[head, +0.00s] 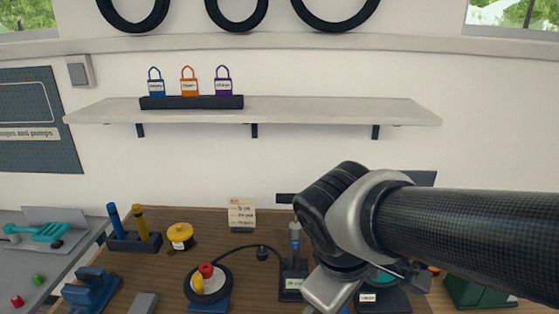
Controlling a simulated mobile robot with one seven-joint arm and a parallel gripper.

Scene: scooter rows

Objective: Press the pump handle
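I cannot tell for certain which item is the pump. A slim grey-blue upright piece (294,240) stands in a dark base (293,284) with a small label, just left of my arm, and may be the pump and its handle. My arm reaches in from the right over the wooden bench (165,292). My gripper (325,292) is low in the picture, right of the dark base, mostly hidden by my own wrist and cut off by the bottom edge. Its fingers cannot be made out. Part of a teal item (386,279) shows under my arm.
A small wheel (219,292) with red and yellow pieces, a yellow pot (180,235), a holder (133,242) with blue and yellow handles, and a card (241,213) stand on the bench. A shelf (330,112) above holds three coloured tags. A green box (475,293) stands right.

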